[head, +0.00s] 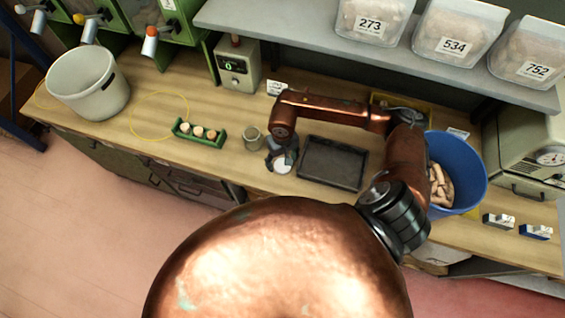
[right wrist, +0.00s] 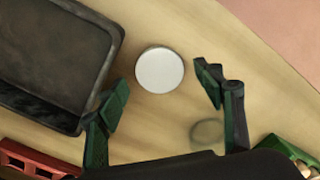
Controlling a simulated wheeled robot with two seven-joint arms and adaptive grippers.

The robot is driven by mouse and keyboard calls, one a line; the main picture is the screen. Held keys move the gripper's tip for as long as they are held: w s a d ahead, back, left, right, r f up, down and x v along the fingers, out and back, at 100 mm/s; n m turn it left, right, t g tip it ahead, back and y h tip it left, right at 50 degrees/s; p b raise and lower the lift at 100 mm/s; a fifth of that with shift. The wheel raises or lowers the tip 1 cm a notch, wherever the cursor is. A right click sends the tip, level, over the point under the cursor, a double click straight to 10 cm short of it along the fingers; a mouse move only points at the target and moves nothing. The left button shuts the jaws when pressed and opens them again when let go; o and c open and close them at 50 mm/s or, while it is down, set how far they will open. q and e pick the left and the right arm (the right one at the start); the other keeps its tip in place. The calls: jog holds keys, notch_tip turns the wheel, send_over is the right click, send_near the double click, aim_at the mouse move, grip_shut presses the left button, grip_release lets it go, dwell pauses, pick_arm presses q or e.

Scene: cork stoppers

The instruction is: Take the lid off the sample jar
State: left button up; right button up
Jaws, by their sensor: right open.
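A white round lid (head: 281,168) with a thin metal rim lies on the bench near its front edge; it also shows in the right wrist view (right wrist: 160,69). A small glass jar (head: 252,138) stands apart from it, up and to the left in the head view, with no white lid on top. In the right wrist view the jar (right wrist: 207,132) is a faint round shape nearer the palm. My right gripper (head: 281,157) is open over the lid, its fingertips (right wrist: 163,82) apart on either side with nothing between them held. My left gripper is out of view.
A dark tray (head: 332,163) lies right of the gripper. A green rack (head: 199,134) with corks stands left of the jar. A blue bin (head: 458,173) of corks is at the right, a pale bucket (head: 88,84) at the left. A red rack (right wrist: 32,160) shows in the wrist view.

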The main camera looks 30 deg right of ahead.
aim_at(282, 165)
notch_tip(282, 165, up, 10)
jog(key=b, duration=0.1)
dwell(0.4)
